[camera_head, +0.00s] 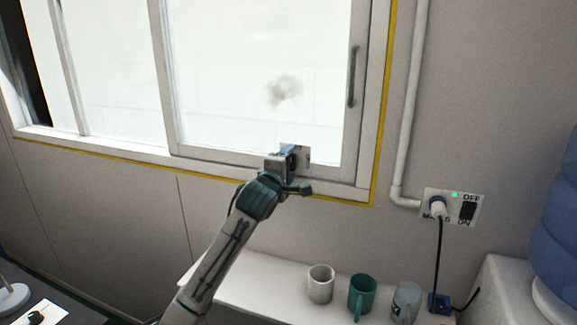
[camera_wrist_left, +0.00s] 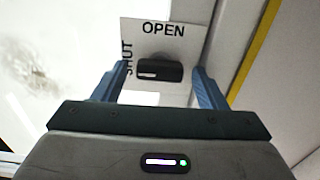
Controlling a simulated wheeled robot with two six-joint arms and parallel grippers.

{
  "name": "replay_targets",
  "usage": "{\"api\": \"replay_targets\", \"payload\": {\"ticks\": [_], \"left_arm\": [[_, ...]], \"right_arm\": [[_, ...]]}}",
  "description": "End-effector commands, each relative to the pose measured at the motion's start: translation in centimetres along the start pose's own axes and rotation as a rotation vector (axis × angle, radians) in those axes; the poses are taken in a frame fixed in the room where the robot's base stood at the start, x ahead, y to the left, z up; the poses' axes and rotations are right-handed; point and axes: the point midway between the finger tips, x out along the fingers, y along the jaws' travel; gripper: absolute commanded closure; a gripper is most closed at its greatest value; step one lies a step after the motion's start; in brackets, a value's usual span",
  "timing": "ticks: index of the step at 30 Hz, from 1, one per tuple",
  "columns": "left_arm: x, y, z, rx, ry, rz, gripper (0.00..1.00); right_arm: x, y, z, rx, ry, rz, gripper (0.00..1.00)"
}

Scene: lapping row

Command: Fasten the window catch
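The window catch is a dark, oblong knob (camera_wrist_left: 160,71) on a white plate (camera_wrist_left: 190,45) at the lower part of the window frame. The plate reads OPEN along the top and SHUT at the left, and the knob lies crosswise in the left wrist view. The plate also shows in the head view (camera_head: 303,154). My left gripper (camera_head: 293,155) is at the plate; its blue fingers stand open in the left wrist view (camera_wrist_left: 157,78), one on either side of the knob, with visible gaps. In the head view my gripper hides the knob. My right gripper is not in view.
The sliding window (camera_head: 262,80) has a vertical dark handle (camera_head: 352,76) at right. Below, a white shelf (camera_head: 250,286) carries a white mug (camera_head: 320,284), a teal mug (camera_head: 362,294) and a grey cup (camera_head: 406,301). A switch panel (camera_head: 466,208) with a plugged cable is at right.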

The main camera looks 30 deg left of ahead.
Motion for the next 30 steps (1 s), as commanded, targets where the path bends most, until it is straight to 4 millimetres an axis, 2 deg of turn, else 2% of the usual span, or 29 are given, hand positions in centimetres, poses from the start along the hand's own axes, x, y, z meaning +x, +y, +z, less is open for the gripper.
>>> {"api": "replay_targets", "payload": {"ticks": [7, 10, 24, 30], "left_arm": [[-0.1, 0.0, 0.0, 0.001, 0.0, 0.0, 0.35], [-0.8, -0.1, 0.0, 0.003, -0.001, 0.002, 0.35], [-9.3, -0.2, -0.1, 0.004, 0.0, 0.002, 0.35], [-10.7, -0.1, 0.0, 0.001, 0.0, 0.001, 0.35]], "right_arm": [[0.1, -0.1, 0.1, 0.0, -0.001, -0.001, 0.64], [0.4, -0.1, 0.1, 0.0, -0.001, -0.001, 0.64], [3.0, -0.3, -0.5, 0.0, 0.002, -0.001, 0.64], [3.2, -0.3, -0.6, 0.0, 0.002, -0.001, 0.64]]}}
